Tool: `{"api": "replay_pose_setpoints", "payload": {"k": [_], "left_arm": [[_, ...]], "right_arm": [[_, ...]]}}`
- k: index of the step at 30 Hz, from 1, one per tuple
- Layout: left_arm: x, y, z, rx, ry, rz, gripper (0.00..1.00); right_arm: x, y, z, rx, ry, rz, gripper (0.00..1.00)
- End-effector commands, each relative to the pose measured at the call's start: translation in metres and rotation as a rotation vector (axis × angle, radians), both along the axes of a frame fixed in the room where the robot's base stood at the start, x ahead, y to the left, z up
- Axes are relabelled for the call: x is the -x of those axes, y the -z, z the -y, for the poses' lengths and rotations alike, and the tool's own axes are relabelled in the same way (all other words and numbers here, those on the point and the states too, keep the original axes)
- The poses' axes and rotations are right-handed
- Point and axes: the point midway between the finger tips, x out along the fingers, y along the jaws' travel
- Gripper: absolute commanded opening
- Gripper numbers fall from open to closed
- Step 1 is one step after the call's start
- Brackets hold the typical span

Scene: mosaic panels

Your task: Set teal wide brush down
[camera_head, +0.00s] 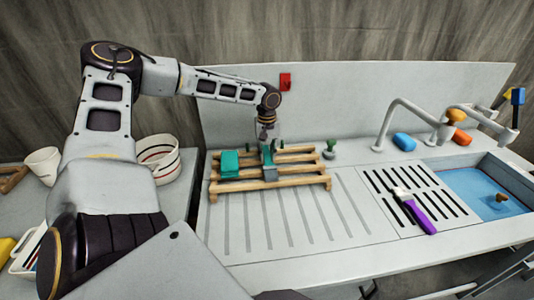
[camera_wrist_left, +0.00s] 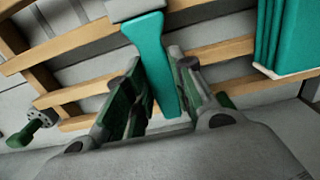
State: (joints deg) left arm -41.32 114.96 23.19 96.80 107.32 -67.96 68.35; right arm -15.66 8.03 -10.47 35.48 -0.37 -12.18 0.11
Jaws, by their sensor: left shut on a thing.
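The teal wide brush (camera_head: 267,156) is at the wooden slatted rack (camera_head: 315,183), with its grey band toward the rack's front. My left gripper (camera_head: 266,134) is above the rack. In the left wrist view, the brush's teal handle (camera_wrist_left: 149,43) runs between the two fingers of my left gripper (camera_wrist_left: 157,66), which is shut on it. The grey band (camera_wrist_left: 130,8) shows at the top edge. Whether the brush rests fully on the slats cannot be told. My right gripper is not clearly seen.
A teal block-like thing (camera_head: 229,164) lies on the rack's left part. A small green knobbed thing (camera_head: 329,149) stands right of the rack. A purple-handled brush (camera_head: 418,214) lies on the slotted drain, beside the blue sink (camera_head: 470,188). The grooved counter (camera_head: 290,222) before the rack is clear.

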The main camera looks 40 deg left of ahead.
Motion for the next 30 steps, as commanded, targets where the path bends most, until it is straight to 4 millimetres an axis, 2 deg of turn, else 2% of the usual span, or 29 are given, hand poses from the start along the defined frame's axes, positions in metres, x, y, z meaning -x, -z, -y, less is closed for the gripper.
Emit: {"api": "replay_pose_setpoints", "payload": {"k": [3, 4, 9, 18, 23, 30], "left_arm": [[0.000, 0.002, 0.000, 0.000, 0.000, 0.000, 0.01], [0.000, 0.002, 0.000, 0.000, 0.000, 0.000, 0.27], [0.000, 0.002, 0.000, 0.000, 0.000, 0.000, 0.46], [0.000, 0.002, 0.000, 0.000, 0.000, 0.000, 0.46], [0.000, -0.001, 0.000, 0.000, 0.000, 0.000, 0.46], [-0.001, -0.019, 0.000, 0.000, 0.000, 0.002, 0.46]], "right_arm": [[0.000, 0.002, 0.000, 0.000, 0.000, -0.002, 0.39], [-0.001, 0.001, 0.000, 0.001, 0.000, -0.002, 0.39], [-0.002, 0.000, 0.005, 0.006, -0.001, -0.001, 0.39], [-0.003, -0.001, 0.018, 0.020, -0.006, 0.001, 0.39], [-0.003, -0.003, 0.016, 0.017, -0.005, 0.004, 0.39], [0.000, -0.002, 0.007, 0.007, -0.002, 0.001, 0.39]]}}
